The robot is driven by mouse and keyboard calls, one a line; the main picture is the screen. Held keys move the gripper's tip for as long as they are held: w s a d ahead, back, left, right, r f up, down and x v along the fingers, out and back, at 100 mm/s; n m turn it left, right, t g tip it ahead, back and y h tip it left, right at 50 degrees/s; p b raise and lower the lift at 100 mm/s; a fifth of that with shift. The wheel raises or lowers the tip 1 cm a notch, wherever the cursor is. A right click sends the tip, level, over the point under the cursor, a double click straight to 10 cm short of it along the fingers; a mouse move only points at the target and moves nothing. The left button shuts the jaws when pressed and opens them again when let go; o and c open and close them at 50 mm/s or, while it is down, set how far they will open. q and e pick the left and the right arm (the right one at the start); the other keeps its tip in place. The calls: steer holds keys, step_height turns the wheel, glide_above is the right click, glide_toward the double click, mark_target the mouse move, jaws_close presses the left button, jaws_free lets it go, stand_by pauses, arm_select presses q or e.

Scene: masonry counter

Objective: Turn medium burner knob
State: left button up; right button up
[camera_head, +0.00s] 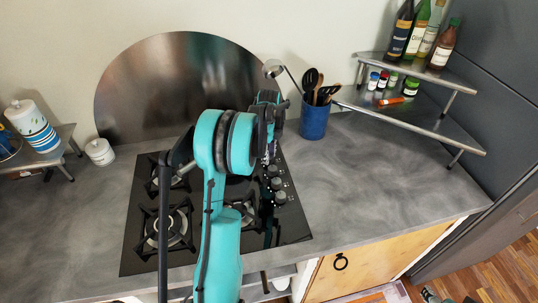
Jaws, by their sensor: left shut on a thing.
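The black glass gas hob (130,250) is set in the grey counter. A row of round burner knobs (276,184) runs along its right part. My left arm reaches over the hob from the front. My left gripper (268,157) points down at the far end of the knob row, shut on a knob there. The gripper and wrist mostly hide that knob, so its angle cannot be told. My teal arm also covers the middle of the hob.
A blue utensil pot (313,121) stands close to the right of my left gripper. A round metal splash plate (150,85) is behind the hob. A two-tier corner shelf (420,115) holds bottles and jars at the right. The counter (385,180) right of the hob is clear.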

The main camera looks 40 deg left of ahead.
arm_select(q)
steer(key=shift+m, duration=0.3)
steer(key=o, duration=1.2)
steer(key=shift+c, duration=0.2)
step_height(320, 180, up, 12)
